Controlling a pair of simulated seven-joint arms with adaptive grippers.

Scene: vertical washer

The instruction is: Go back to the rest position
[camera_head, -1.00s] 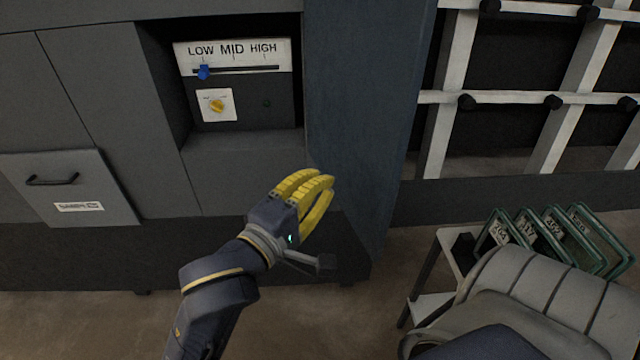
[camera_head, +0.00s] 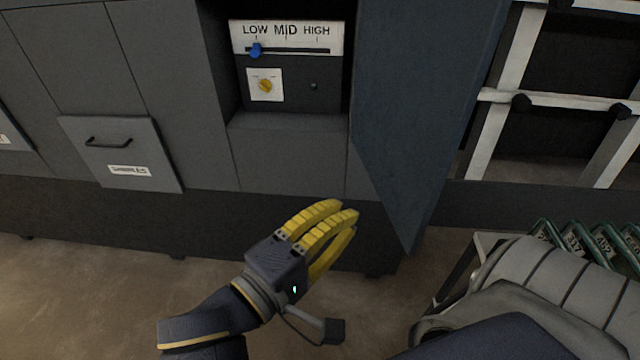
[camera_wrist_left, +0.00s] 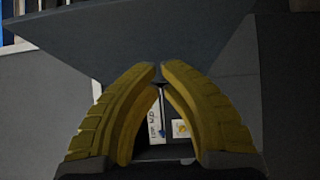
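My left gripper (camera_head: 335,214) has yellow ribbed fingers and hangs in the air in front of the dark lower part of the machine, below the control panel (camera_head: 285,65). Its fingers arch together with the tips almost meeting, and nothing is held between them. In the left wrist view the fingertips (camera_wrist_left: 158,72) come together at the centre, and the panel with its knob shows small between the fingers. My right gripper is not in view. On the panel a blue slider (camera_head: 256,50) stands under LOW, and a yellow knob (camera_head: 265,86) sits below it.
A blue-grey door panel (camera_head: 425,110) juts out right of the control panel. A grey drawer front with a handle (camera_head: 125,155) is at left. Several green-framed racks (camera_head: 602,243) stand at right, partly behind a grey ribbed shape (camera_head: 545,275). The floor at lower left is clear.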

